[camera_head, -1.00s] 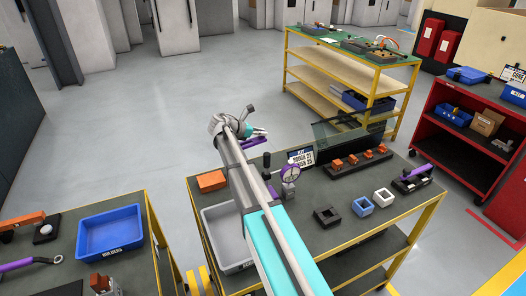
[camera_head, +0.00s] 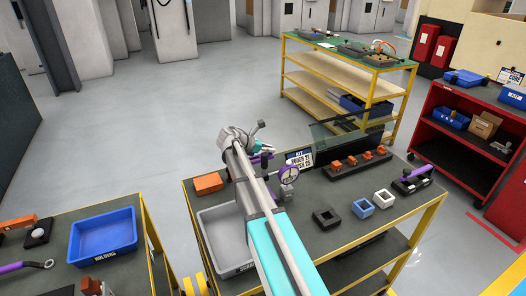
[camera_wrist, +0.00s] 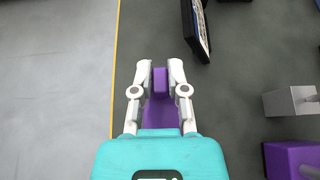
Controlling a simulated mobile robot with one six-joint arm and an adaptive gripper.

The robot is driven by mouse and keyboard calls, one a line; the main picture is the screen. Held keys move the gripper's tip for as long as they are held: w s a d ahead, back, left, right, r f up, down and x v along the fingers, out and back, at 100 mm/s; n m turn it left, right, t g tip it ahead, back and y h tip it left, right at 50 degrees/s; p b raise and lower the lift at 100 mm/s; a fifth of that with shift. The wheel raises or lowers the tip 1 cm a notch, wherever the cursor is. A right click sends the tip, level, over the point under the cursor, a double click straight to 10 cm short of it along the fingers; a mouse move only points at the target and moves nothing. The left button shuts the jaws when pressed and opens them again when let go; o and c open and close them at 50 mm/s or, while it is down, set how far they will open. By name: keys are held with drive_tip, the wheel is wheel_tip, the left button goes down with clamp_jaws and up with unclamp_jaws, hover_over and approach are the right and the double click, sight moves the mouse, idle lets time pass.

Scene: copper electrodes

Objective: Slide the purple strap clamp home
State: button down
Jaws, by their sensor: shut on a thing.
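My gripper (camera_wrist: 160,75) is shut on a purple piece (camera_wrist: 160,112) in the wrist view, apparently the strap clamp. An upright purple block stands between the white fingertips, and a flat purple part runs back toward the teal wrist. In the head view my gripper (camera_head: 264,148) is over the far left part of the middle bench, largely behind my own arm, and the held piece is mostly hidden there. Another purple block (camera_wrist: 292,160) shows at the lower right of the wrist view, beside a grey metal block (camera_wrist: 292,101). I cannot tell whether the held piece touches anything.
A row of orange-topped blocks (camera_head: 361,160), a purple-handled fixture (camera_head: 412,180) and small square blocks (camera_head: 363,207) are farther right. An orange block (camera_head: 208,183) and grey bin (camera_head: 221,234) are left.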

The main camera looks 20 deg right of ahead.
sight(259, 158)
drive_tip(key=shift+a+f, duration=0.1)
drive_tip(key=shift+f, duration=0.05)
drive_tip(key=shift+a+f+b, duration=0.45)
drive_tip(key=shift+a+b, duration=0.05)
drive_tip(key=shift+a, duration=0.2)
drive_tip(key=shift+a+f+b, duration=0.45)
drive_tip(key=shift+a+b, duration=0.1)
drive_tip(key=shift+a, duration=0.2)
drive_tip(key=shift+a+f+b, duration=0.45)
drive_tip(key=shift+a+b, duration=0.05)
drive_tip(key=shift+a, duration=0.2)
drive_tip(key=shift+a, duration=0.45)
drive_tip(key=shift+a, duration=0.35)
drive_tip(key=shift+a, duration=0.65)
drive_tip(key=shift+a, duration=0.7)
drive_tip(key=shift+a, duration=0.7)
drive_tip(key=shift+a, duration=0.35)
drive_tip(key=shift+a, duration=0.2)
